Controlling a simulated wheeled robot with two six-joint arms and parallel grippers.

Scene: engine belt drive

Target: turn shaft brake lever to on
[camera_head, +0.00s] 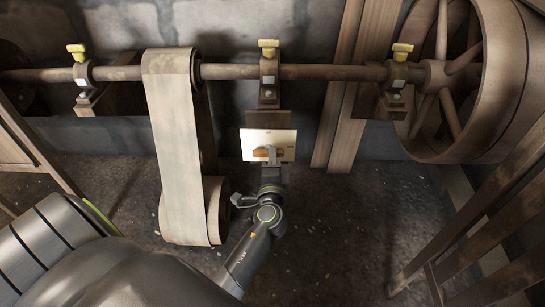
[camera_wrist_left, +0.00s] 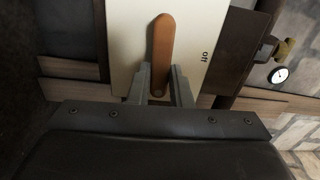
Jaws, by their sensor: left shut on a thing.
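The shaft brake lever (camera_wrist_left: 162,50) is an orange-brown handle with a rounded end on a cream plate (camera_wrist_left: 195,20). The plate (camera_head: 285,136) also shows in the head view, below the middle shaft bearing, with the small lever (camera_head: 259,153) on its face. The word "off" is printed sideways on the plate, to the right of the lever in the left wrist view. My left gripper (camera_head: 271,153) is at the plate. In the left wrist view its fingers (camera_wrist_left: 159,84) are shut on the lever from both sides. The lever's lower part is partly hidden between them.
A long shaft (camera_head: 335,72) runs across above the plate, through bearings with yellow caps. A wide pale belt (camera_head: 172,130) hangs to the left of my arm. A large wooden wheel (camera_head: 500,75) stands at right. The floor (camera_head: 340,230) right of my arm is clear.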

